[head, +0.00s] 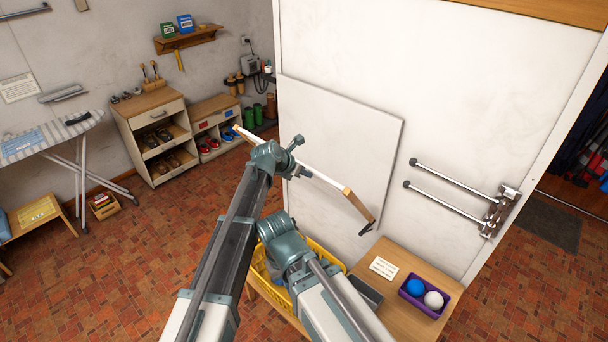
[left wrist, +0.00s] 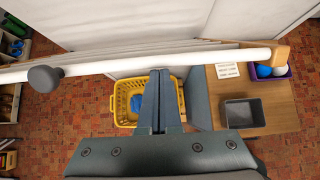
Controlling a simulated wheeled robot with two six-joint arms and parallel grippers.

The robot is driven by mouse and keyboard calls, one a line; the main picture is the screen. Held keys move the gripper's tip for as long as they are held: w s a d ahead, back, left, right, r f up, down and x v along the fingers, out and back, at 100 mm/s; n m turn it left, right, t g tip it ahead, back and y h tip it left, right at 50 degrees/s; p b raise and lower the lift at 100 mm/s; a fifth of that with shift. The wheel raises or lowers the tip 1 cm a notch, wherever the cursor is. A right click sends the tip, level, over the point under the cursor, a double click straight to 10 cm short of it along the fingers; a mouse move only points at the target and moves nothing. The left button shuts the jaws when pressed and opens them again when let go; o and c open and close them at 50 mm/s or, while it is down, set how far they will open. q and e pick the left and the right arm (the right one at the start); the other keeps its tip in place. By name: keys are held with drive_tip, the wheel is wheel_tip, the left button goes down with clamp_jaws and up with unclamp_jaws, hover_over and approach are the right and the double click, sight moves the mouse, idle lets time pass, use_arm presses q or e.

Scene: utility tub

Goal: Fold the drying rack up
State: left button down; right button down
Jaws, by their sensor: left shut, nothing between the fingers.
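The drying rack shows in the head view as a pale flat panel (head: 350,135) against the white wall, with a white rail (head: 322,177) standing out in front of it. A wooden end piece (head: 354,203) with a dark tip is at the rail's right end. In the left wrist view the rail (left wrist: 210,58) crosses the picture, with a dark round knob (left wrist: 45,78) at left. My left gripper (head: 296,168) is shut and empty, its fingertips (left wrist: 161,72) close to the rail's lower edge; I cannot tell if they touch. My right gripper is not seen.
A yellow basket (head: 323,256) stands below the rack beside a wooden table (head: 400,315) with a grey bin (head: 364,291) and a purple tray (head: 424,297) of balls. Metal bars (head: 450,178) stick out at right. The tiled floor at left is mostly open.

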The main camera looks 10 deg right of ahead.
use_arm(q)
drive_tip(key=shift+r, duration=0.1)
drive_tip(key=s+a+r+p, duration=0.1)
drive_tip(key=s+a+p, duration=0.1)
drive_tip(key=s+a, duration=0.6)
drive_tip(key=shift+s+a+r, duration=0.15)
drive_tip(key=shift+a+r, duration=0.25)
drive_tip(key=shift+a, duration=1.3)
